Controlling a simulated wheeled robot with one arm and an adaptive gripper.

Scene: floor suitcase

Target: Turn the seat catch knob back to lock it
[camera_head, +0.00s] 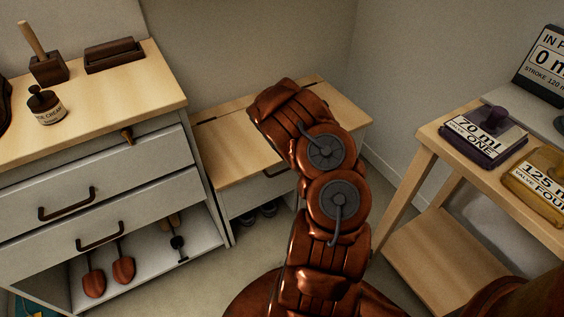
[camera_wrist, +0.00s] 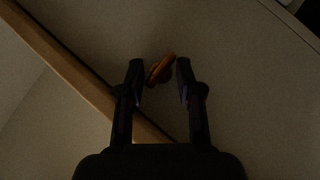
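An orange-brown knob (camera_wrist: 160,69) shows in the wrist view on a grey panel beside a wooden edge. Its bar is tilted, upper end to the right. My gripper (camera_wrist: 160,80) is open, with one dark finger on each side of the knob. The knob's upper end is close to the right fingertip; I cannot tell whether they touch. In the head view my arm reaches over the wood-topped bench seat (camera_head: 225,150), and it hides my gripper and that knob.
A wooden table (camera_head: 440,147) with labelled blocks stands at right. Walls close in behind the bench.

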